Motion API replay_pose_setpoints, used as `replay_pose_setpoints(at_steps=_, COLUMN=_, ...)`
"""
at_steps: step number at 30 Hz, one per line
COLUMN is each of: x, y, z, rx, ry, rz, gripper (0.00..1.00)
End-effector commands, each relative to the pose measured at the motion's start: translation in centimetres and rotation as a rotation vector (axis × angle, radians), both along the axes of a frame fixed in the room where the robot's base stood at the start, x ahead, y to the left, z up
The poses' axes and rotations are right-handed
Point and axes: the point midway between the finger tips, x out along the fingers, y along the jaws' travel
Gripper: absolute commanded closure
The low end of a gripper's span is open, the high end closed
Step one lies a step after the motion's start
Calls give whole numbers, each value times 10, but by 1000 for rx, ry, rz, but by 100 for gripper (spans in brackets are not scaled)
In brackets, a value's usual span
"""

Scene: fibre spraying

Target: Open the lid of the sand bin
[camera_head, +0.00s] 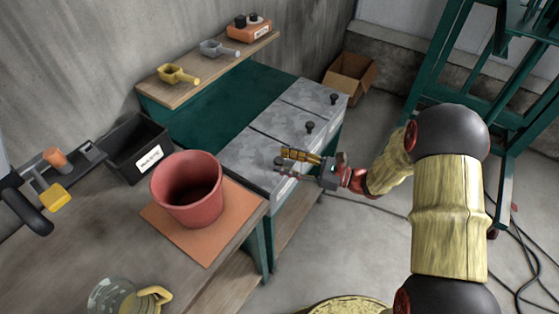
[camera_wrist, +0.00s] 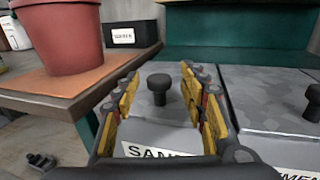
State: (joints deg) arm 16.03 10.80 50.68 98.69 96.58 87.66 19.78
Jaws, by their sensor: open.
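The sand bin's grey lid (camera_head: 245,157) is closed at the near end of the row of bins. It also shows in the wrist view (camera_wrist: 150,133), above a white label (camera_wrist: 155,151) reading "SAN", the rest hidden by a finger. A dark round knob (camera_wrist: 160,88) stands upright on the lid. My gripper (camera_head: 284,159) is open over the lid's front part. In the wrist view, my gripper's fingers (camera_wrist: 161,80) appear on either side of the knob with gaps; I cannot tell whether they are low enough to surround it.
Beside it are two more grey lids (camera_head: 285,121) with knobs. A red bucket (camera_head: 186,194) stands on an orange mat (camera_head: 209,240) on the near table. A black labelled box (camera_head: 130,143) is behind it. A shelf (camera_head: 190,90) holds scoops. A green frame (camera_head: 440,60) stands at right.

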Motion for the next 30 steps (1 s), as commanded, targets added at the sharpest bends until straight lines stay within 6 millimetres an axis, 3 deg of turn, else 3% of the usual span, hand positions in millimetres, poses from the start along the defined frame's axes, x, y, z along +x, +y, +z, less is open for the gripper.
replay_pose_setpoints(at_steps=6, x=8, y=20, z=0, rx=-1, ry=-2, rz=3, gripper=57)
replay_pose_setpoints(at_steps=16, x=9, y=22, z=1, rx=-2, ry=-1, rz=1, gripper=58)
replay_pose_setpoints(at_steps=30, x=9, y=22, z=1, rx=-2, ry=-1, rz=1, gripper=84)
